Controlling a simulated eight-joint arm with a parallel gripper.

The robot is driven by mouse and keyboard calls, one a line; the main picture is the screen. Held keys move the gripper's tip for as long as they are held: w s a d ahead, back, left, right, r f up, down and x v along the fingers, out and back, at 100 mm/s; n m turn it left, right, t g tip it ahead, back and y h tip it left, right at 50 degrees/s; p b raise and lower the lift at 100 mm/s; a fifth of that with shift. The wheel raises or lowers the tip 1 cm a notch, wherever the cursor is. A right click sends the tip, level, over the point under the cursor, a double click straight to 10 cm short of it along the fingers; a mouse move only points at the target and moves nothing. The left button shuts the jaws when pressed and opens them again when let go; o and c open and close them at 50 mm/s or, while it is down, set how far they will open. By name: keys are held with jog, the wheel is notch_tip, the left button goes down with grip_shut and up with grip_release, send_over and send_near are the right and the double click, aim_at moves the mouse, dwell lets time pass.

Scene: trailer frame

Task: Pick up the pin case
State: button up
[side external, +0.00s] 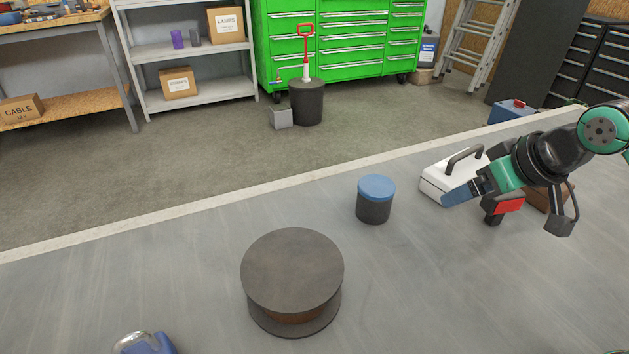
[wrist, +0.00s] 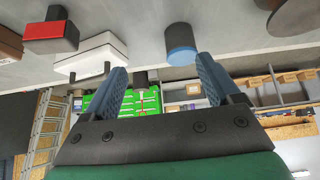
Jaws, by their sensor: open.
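A white case with a dark arched handle (side external: 437,181) stands on the grey work surface and is the most case-like thing here; no label confirms that it is the pin case. My gripper (side external: 455,194) is in front of it in the side view and covers part of it; I cannot tell whether they touch. In the wrist view, which is upside down, the white case (wrist: 92,54) lies beyond the left fingertip. My gripper (wrist: 162,66) is open, with nothing between its blue fingers.
A dark cylinder with a blue lid (side external: 376,190) and a large spool (side external: 292,265) stand left of the case. A red and black thing (side external: 509,206) and a brown box (side external: 540,196) are close under my arm. A blue and silver thing (side external: 145,343) is at the bottom edge.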

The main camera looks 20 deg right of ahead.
jog(key=shift+s+a+f, duration=0.15)
jog(key=shift+a+f, duration=0.1)
jog(key=shift+f, duration=0.05)
jog(key=shift+c, duration=1.3)
jog(key=w+d+n+h, duration=0.2)
jog(key=d+n, duration=0.1)
jog(key=d, duration=0.2)
jog(key=w+d+f+n+g+h, duration=0.1)
jog(key=d+n+h, duration=0.2)
jog(key=d, duration=0.2)
jog(key=w+d+n+g+h, duration=0.1)
jog(key=w+d+n+h, duration=0.1)
jog(key=d, duration=0.4)
jog(key=shift+w+f+n, duration=0.3)
jog(key=shift+w+n, duration=0.05)
jog(key=shift+n, duration=0.05)
jog(key=shift+s+d+f+n+g+h, duration=0.3)
jog(key=shift+d+f+n+g+h, duration=0.6)
jog(key=shift+d, duration=2)
jog(key=shift+s+d+f+n+g+h, duration=0.4)
jog(key=shift+d+f+n+h, duration=1.05)
jog(key=shift+d, duration=1.45)
jog(key=shift+s+d+f+n+g+h, duration=0.2)
jog(key=shift+d+f+n+g+h, duration=0.95)
jog(key=shift+d, duration=1.75)
